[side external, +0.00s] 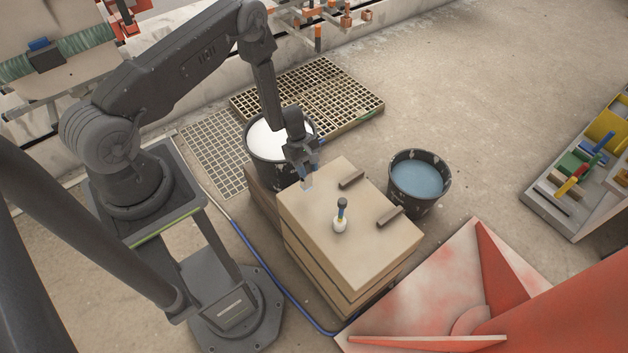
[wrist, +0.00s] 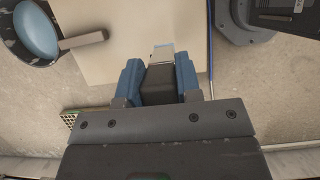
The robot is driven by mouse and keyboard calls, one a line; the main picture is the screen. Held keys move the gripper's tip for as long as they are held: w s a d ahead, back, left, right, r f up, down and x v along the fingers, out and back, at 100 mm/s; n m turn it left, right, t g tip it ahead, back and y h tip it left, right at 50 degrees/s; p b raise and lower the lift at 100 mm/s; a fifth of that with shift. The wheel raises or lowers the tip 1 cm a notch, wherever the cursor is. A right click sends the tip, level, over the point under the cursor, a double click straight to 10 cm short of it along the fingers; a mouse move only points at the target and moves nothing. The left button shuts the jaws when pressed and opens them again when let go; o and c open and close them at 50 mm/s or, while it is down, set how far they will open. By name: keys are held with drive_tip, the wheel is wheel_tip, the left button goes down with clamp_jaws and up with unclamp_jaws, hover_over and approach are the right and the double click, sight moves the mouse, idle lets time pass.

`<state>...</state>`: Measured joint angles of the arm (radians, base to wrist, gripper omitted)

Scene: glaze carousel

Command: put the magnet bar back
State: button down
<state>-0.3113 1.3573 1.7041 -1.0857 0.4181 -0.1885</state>
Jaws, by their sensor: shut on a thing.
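My gripper (side external: 306,168) is over the far left corner of a tan box top (side external: 330,255). In the wrist view its two blue fingers (wrist: 159,80) are shut on a dark block-like bar, which looks like the magnet bar (wrist: 159,86). The bar has a pale grey end (wrist: 163,52) pointing away from the wrist, over the tan top. That pale end also shows just below the fingers in the side view (side external: 308,187). I cannot tell whether it touches the top. The bar's near end is hidden by the gripper body.
Two brown wooden strips (side external: 351,179) (side external: 390,217) and a small upright dark-topped tool with a white base (side external: 340,222) are on the box top. A white-filled bucket (side external: 264,140) stands behind, and a blue-filled bucket (side external: 418,180) to the right. A tool tray (side external: 560,208) lies far right.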

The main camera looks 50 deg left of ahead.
drive_tip(key=shift+w+d+f, duration=0.25)
drive_tip(key=shift+d+f, duration=0.05)
drive_tip(key=shift+f, duration=0.6)
drive_tip(key=shift+w+d+f, duration=0.2)
drive_tip(key=shift+d+f, duration=0.15)
drive_tip(key=shift+f, duration=0.5)
drive_tip(key=shift+w+d+f, duration=0.25)
drive_tip(key=shift+d+f, duration=0.05)
drive_tip(key=shift+f, duration=0.6)
drive_tip(key=shift+f, duration=0.1)
drive_tip(key=c, duration=0.8)
unclamp_jaws()
